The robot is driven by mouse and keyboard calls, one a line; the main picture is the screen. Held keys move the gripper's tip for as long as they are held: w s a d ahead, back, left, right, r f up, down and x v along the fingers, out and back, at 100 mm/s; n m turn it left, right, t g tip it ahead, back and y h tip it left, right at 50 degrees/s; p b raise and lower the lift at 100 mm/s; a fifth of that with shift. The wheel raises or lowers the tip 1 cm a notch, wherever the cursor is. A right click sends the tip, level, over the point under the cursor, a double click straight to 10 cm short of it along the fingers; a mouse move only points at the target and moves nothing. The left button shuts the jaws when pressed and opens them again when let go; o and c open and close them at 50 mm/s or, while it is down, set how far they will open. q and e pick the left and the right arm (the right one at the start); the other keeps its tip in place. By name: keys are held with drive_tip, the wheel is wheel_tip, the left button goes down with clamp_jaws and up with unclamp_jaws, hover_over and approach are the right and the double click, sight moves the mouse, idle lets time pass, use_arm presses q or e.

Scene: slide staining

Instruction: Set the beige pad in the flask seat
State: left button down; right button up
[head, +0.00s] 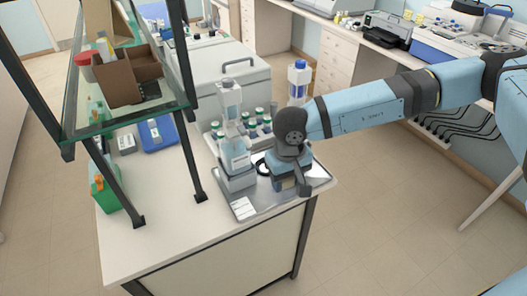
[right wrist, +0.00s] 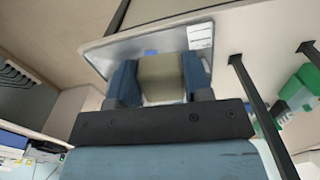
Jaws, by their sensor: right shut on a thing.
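The beige pad (right wrist: 161,78) sits between the two blue fingers of my right gripper (right wrist: 158,80) in the right wrist view. In the head view my right gripper (head: 290,182) points down over the right part of a metal tray (head: 268,200), and the pad is hidden there. A dark ring (head: 262,168) lies on the tray just left of the gripper; I cannot tell whether it is the flask seat. The gap between pad and tray is hard to judge. My left gripper is not in view.
A clear dispenser bottle (head: 232,130) on a grey base stands left of my right gripper. Several small vials (head: 262,120) and a blue-capped bottle (head: 299,82) stand behind. A glass shelf (head: 130,118) on dark posts is at left. The table front-left is bare.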

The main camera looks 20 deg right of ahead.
sight(285, 188)
wheel_tip(285, 188, down, 6)
drive_tip(key=b, duration=0.4)
drive_tip(key=shift+d, duration=0.1)
drive_tip(key=shift+a+r, duration=0.2)
drive_tip(key=shift+a, duration=0.6)
drive_tip(key=shift+d, duration=0.1)
